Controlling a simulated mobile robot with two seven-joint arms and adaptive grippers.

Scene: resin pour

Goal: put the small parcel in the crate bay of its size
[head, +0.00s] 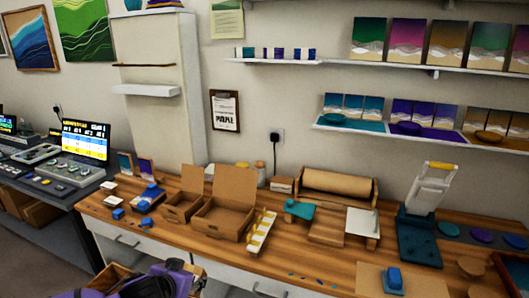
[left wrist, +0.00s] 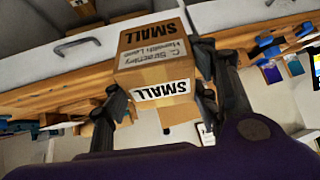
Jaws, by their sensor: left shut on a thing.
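No size-marked crate bay can be made out. My right gripper is not in view.
The wooden bench (head: 285,262) carries open cardboard boxes (head: 222,218), a yellow-and-white rack (head: 261,232), a brown paper roll (head: 335,186) and a teal press (head: 418,240). White drawers (head: 130,245) are below it.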

